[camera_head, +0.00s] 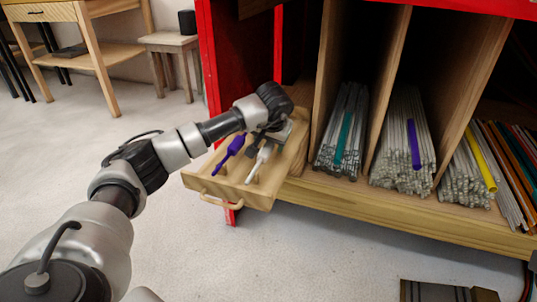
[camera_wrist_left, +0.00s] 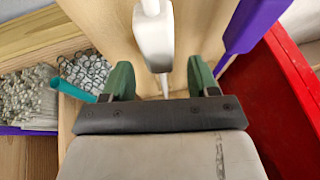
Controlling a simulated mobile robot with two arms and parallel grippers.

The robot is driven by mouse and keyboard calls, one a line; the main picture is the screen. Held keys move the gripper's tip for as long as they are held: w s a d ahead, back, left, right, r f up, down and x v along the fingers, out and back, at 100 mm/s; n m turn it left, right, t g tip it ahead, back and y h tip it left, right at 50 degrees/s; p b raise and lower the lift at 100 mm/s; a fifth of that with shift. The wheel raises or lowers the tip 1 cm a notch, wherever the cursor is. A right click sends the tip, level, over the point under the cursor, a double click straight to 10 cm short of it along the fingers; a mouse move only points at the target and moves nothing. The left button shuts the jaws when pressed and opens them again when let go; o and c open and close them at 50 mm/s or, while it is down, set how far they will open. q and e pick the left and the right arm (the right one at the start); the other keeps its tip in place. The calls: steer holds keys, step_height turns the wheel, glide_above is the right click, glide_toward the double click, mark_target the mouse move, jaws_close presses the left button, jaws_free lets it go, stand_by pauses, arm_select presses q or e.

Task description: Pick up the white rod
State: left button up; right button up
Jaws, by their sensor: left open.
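The white rod (camera_head: 258,162) is a white tool with a wide body and a thin tip, in the pulled-out wooden drawer (camera_head: 232,192). It also shows in the left wrist view (camera_wrist_left: 154,40), with its thin tip pointing toward my gripper. My left gripper (camera_head: 268,138) is over the drawer at the rod's far end. In the wrist view its green fingers (camera_wrist_left: 160,80) are open, and the thin tip shows between them. I cannot tell whether either finger touches it. A purple tool (camera_head: 231,152) lies to the left of the white one. My right gripper is not in view.
The red drawer-side panel (camera_wrist_left: 275,90) is close on the right in the wrist view. Wooden compartments to the drawer's right hold bundles of clear rods (camera_head: 342,135), with teal, purple (camera_head: 413,145) and yellow (camera_head: 481,160) ones among them.

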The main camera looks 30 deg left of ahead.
arm_select(q)
steer(key=shift+b+x, duration=0.3)
steer(key=shift+x, duration=0.75)
steer(key=c, duration=1)
steer(key=shift+r, duration=0.1)
